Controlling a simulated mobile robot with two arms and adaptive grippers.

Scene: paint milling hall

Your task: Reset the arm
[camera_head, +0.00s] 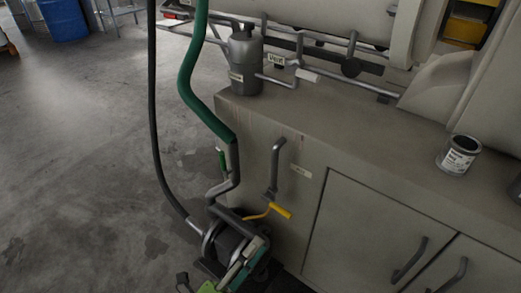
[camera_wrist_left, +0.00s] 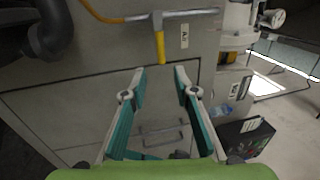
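My left gripper (camera_head: 250,256) is at the bottom of the head view, in front of the grey cabinet, low beside the pump. Its green body and teal fingers show only in part there. In the left wrist view the two fingers of my left gripper (camera_wrist_left: 160,72) stand apart, with nothing between them but the cabinet front behind. A yellow-handled lever (camera_wrist_left: 160,47) on a grey pipe lies just beyond the fingertips in that picture, apart from them. The yellow lever also shows in the head view (camera_head: 281,211). My right gripper is in neither view.
The grey cabinet (camera_head: 340,150) carries a grey canister (camera_head: 245,65) and a paint can (camera_head: 458,155). A green hose (camera_head: 190,85) and a black hose (camera_head: 155,130) run down to a pump (camera_head: 225,243). Open floor lies left. A dark box (camera_wrist_left: 243,138) stands right in the wrist view.

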